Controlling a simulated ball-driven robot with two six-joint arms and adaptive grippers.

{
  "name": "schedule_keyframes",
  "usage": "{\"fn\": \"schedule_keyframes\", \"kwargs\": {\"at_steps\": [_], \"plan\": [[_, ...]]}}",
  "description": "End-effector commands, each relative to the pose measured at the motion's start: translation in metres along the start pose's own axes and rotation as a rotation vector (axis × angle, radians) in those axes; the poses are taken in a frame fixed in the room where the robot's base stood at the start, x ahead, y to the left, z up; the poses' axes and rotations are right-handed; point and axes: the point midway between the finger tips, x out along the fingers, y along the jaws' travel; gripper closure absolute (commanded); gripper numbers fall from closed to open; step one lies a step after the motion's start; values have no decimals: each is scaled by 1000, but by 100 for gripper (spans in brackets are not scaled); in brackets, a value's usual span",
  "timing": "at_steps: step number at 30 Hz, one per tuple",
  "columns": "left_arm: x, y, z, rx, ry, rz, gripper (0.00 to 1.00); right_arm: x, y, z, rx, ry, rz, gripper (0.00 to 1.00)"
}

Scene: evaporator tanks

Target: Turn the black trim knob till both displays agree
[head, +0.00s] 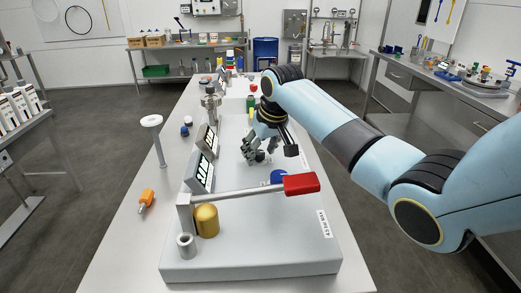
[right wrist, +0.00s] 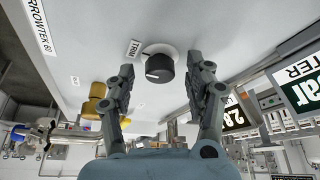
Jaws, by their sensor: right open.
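The black trim knob (right wrist: 159,68) sits on a pale round base on the grey panel in the right wrist view, beside a label reading TRIM. A white line marks its face. My right gripper (right wrist: 163,92) is open, with one finger to each side of the knob and apart from it. In the head view my right gripper (head: 258,152) is low over the panel and largely hides the knob. Two tilted displays, the near one (head: 199,173) and the far one (head: 207,139), stand left of it. Their full readings are too small or cut off. My left gripper is not in view.
A lever with a red handle (head: 301,184) reaches across the near part of the grey panel (head: 265,245), above a brass cylinder (head: 207,220). A blue part (head: 278,177) lies near the handle. An orange tool (head: 146,198) and white stand (head: 152,122) are left.

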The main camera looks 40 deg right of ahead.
Motion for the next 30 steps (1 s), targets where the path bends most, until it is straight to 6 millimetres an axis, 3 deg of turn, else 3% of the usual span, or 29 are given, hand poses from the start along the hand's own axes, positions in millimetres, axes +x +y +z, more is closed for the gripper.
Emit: {"fn": "schedule_keyframes", "kwargs": {"at_steps": [3,15,23,30], "plan": [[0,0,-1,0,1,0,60,0,0,0,0,0,0,49],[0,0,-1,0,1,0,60,0,0,0,0,-1,0,100],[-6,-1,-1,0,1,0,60,-2,0,0,24,-1,10,100],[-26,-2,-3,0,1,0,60,-4,-2,-1,135,-3,54,100]]}}
